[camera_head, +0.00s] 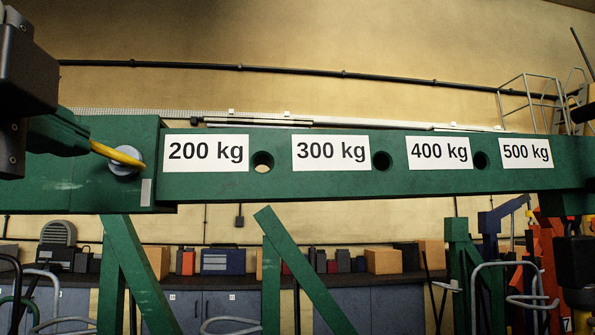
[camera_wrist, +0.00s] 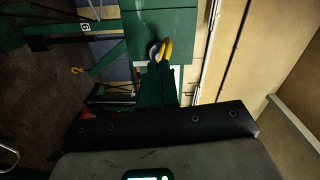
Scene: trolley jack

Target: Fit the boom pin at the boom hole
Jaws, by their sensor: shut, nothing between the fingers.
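The boom pin (camera_head: 123,160) shows as a round grey head with a yellow handle, set against the face of the green outer sleeve at the left. Its shaft is hidden, so I cannot tell how deep it sits. The green inner boom (camera_head: 330,185) runs to the right with open round holes, one (camera_head: 262,161) beside the 200 kg label. My gripper (camera_head: 82,139) is shut and empty, its green fingertips close to the yellow handle at its left. In the wrist view the yellow handle (camera_wrist: 167,50) is just beyond my fingertips (camera_wrist: 157,66); contact is unclear.
White labels read 200, 300, 400 and 500 kg (camera_head: 526,153) along the boom. Green struts (camera_head: 300,270) stand below it. Grey cabinets (camera_head: 220,305) with boxes line the back wall. The space in front of the boom's middle looks free.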

